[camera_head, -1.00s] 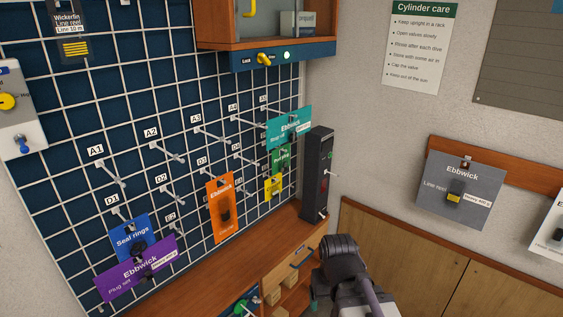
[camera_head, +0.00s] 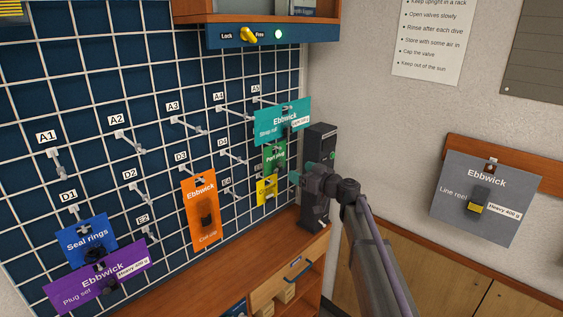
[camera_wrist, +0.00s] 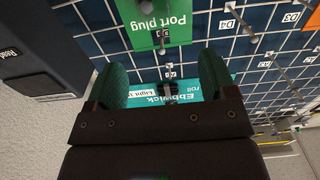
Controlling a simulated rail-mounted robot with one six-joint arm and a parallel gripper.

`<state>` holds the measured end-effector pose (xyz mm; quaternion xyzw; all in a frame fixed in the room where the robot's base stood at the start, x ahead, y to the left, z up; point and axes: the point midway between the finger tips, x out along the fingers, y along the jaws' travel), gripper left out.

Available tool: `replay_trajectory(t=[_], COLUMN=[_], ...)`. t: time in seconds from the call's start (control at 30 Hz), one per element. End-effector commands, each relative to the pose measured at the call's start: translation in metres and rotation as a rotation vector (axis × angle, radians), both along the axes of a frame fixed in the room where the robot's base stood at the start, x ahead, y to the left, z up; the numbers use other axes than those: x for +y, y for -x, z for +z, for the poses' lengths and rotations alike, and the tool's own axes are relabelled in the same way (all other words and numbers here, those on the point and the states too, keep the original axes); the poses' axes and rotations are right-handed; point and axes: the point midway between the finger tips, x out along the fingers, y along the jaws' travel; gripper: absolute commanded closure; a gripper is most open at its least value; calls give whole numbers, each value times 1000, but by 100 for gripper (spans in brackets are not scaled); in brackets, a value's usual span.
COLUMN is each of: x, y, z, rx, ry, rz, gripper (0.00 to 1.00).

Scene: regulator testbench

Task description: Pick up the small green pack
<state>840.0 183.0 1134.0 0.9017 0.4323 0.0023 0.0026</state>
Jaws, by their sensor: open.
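The small green pack (camera_head: 273,156), marked Port plug, hangs on the pegboard below a larger teal Ebbwick pack (camera_head: 281,121) and above a yellow pack (camera_head: 266,191). The teal pack covers part of its top. In the wrist view, which looks upside down, the green pack (camera_wrist: 152,22) is at the top, with a peg in front of it. My gripper (camera_head: 301,174) is open and empty, just right of the green pack. In the wrist view its green fingers (camera_wrist: 164,75) stand apart, with the teal pack visible between and behind them, and the green pack beyond their tips.
A dark upright box (camera_head: 318,150) stands right of the packs, close to my gripper. Bare pegs (camera_head: 188,124) stick out from the grid. Orange (camera_head: 199,215), blue and purple packs hang to the left. A wooden counter (camera_head: 205,275) runs below and a cabinet overhangs above.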

Motion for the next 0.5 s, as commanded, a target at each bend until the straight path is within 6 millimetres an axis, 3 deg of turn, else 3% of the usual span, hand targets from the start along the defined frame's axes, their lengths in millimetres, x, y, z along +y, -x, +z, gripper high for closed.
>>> replay_trajectory(t=[0.3, 0.5], x=[40, 47], y=[-34, -39], z=[-1, -1], rx=[2, 4], ry=[0, 0], rz=[1, 2], gripper=[22, 22])
